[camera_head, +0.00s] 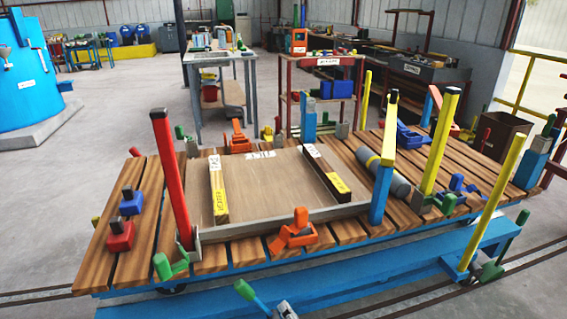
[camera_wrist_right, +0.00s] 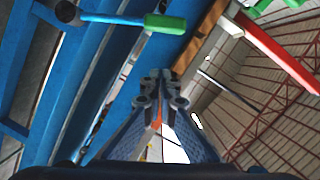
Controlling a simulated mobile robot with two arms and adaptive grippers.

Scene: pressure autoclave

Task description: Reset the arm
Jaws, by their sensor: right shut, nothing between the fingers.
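My right gripper (camera_wrist_right: 160,88) is shut and empty in the middle of the right wrist view. Its dark fingertips are together, in front of blue beams and a wooden edge. My left gripper is not in view.
A slatted wooden cart (camera_head: 118,240) fills the middle, with a red post (camera_head: 170,175), a blue post (camera_head: 381,190) and yellow posts (camera_head: 440,140) standing up. An orange clamp (camera_head: 295,232) sits on its front edge. Open floor (camera_head: 50,215) lies to the left.

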